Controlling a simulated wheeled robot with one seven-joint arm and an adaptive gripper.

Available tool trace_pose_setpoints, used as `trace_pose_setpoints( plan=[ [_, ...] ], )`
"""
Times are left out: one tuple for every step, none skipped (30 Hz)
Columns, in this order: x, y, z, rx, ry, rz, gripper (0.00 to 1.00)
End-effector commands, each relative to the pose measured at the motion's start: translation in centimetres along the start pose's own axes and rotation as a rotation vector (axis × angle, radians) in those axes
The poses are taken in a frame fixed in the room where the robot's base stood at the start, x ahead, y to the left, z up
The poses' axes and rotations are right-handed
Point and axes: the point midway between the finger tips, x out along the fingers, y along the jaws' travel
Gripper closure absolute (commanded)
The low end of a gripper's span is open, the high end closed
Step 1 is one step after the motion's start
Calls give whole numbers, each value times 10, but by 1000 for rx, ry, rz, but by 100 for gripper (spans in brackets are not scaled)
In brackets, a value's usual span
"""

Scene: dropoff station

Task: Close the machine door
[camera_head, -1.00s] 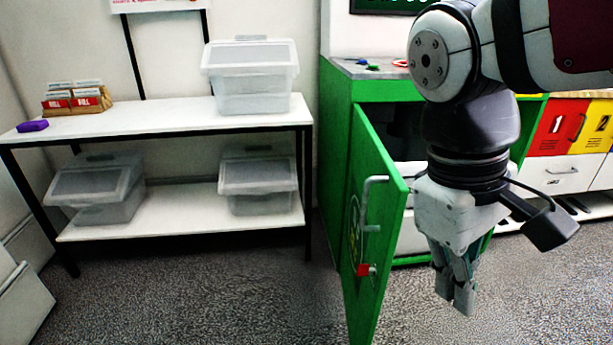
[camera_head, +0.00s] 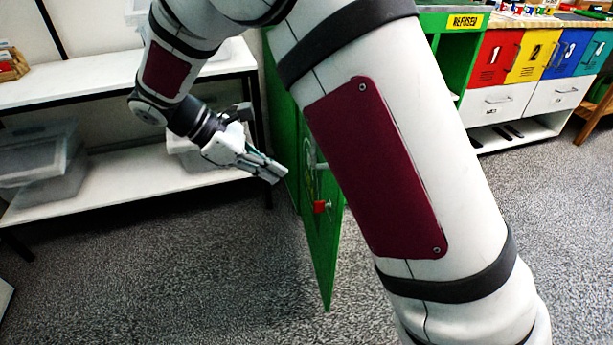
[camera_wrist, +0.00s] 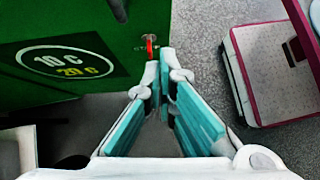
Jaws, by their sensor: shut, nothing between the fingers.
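The green machine door (camera_head: 322,250) stands open, swung out towards me, with its lower front corner over the floor. It carries a red latch piece (camera_head: 320,206); its pale handle is mostly hidden behind my arm. My gripper (camera_head: 281,173) is shut and empty, just left of the door on its sign side. The wrist view shows the door (camera_wrist: 35,25) with its round "10 C 20 C" sign (camera_wrist: 65,62). There the red latch (camera_wrist: 150,43) lies just beyond my fingertips (camera_wrist: 165,58); I cannot tell if they touch it. My arm hides most of the machine's opening.
A white shelf (camera_head: 100,82) with translucent bins (camera_head: 30,160) stands left of the door, close behind my gripper. Coloured numbered lockers (camera_head: 495,58) with white drawers stand at the right. The carpet (camera_head: 180,275) in front of the shelf is clear.

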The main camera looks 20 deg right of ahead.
Motion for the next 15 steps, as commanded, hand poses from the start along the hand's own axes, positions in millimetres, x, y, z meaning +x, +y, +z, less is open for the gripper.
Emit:
trace_pose_setpoints(
  plan=[
    [2, 4, -12, -30, -15, 9, 100],
    [2, 5, -16, -43, -21, 14, 100],
    [3, 7, -21, -55, -28, 19, 100],
    [3, 8, -23, -63, -32, 22, 100],
    [4, 9, -25, -69, -35, 25, 100],
    [5, 9, -27, -74, -37, 27, 100],
    [6, 10, -27, -76, -38, 27, 100],
    [8, 10, -28, -77, -39, 27, 100],
    [12, 10, -28, -77, -39, 27, 100],
    [15, 10, -27, -76, -39, 26, 100],
    [19, 10, -27, -75, -40, 25, 100],
    [25, 10, -27, -75, -39, 25, 100],
    [30, 10, -27, -75, -39, 25, 100],
    [36, 10, -27, -75, -40, 24, 100],
    [44, 10, -27, -75, -40, 25, 100]
  ],
)
